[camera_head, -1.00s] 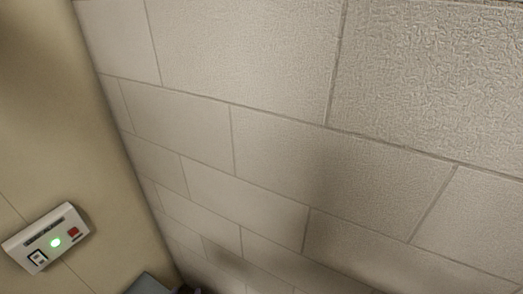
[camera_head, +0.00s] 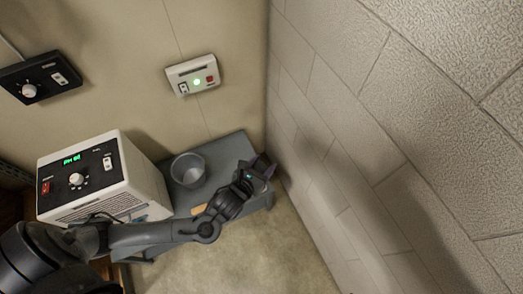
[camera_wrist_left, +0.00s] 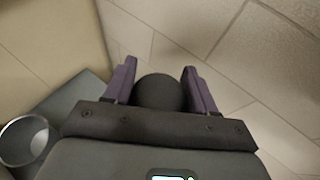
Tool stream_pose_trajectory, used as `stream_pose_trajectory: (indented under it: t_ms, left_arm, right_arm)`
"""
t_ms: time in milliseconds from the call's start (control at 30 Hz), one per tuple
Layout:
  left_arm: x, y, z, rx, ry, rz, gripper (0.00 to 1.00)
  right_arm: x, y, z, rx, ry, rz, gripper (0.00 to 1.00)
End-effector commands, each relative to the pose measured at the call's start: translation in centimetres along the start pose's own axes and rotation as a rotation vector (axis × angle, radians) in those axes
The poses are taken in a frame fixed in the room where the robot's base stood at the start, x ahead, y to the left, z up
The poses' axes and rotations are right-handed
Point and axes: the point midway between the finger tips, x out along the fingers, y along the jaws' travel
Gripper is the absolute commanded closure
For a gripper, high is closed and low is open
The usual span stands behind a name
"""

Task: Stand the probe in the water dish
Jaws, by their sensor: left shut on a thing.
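The water dish (camera_head: 188,171), a round grey vessel, stands on a grey shelf in the head view. It also shows at the lower left of the left wrist view (camera_wrist_left: 27,142). My left gripper (camera_head: 262,165) is to the right of the dish, near the shelf's right end and the block wall. In the left wrist view its purple fingers (camera_wrist_left: 160,84) are shut on a dark, round-ended thing, seemingly the probe (camera_wrist_left: 160,92), seen nearly end-on. The rest of the probe is hidden. The dish is apart from the gripper. My right gripper is not in view.
A white box with a dial and green display (camera_head: 108,178) stands left of the dish. A white wall panel with a green light (camera_head: 193,75) and a black dial unit (camera_head: 40,77) are on the back wall. The block wall (camera_head: 340,130) closes the right side.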

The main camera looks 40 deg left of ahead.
Motion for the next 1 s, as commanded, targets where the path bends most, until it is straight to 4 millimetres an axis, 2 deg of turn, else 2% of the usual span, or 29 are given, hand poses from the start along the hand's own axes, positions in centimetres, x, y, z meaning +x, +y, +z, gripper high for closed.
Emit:
stream_pose_trajectory:
  t_ms: [33,300,700,1000]
  left_arm:
    - [1.4,0.1,-2.9,0.000,0.000,0.005,0.75]
    - [6.2,0.2,-11.1,-0.007,-0.003,0.020,0.75]
    - [12.8,0.3,-21.3,-0.012,-0.003,0.027,0.75]
    - [17.6,0.4,-27.9,-0.010,-0.003,0.025,0.75]
  right_arm:
    - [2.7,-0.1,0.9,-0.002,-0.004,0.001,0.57]
    - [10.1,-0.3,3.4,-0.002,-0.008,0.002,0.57]
    - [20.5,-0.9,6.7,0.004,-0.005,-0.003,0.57]
    - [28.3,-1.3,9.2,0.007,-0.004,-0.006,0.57]
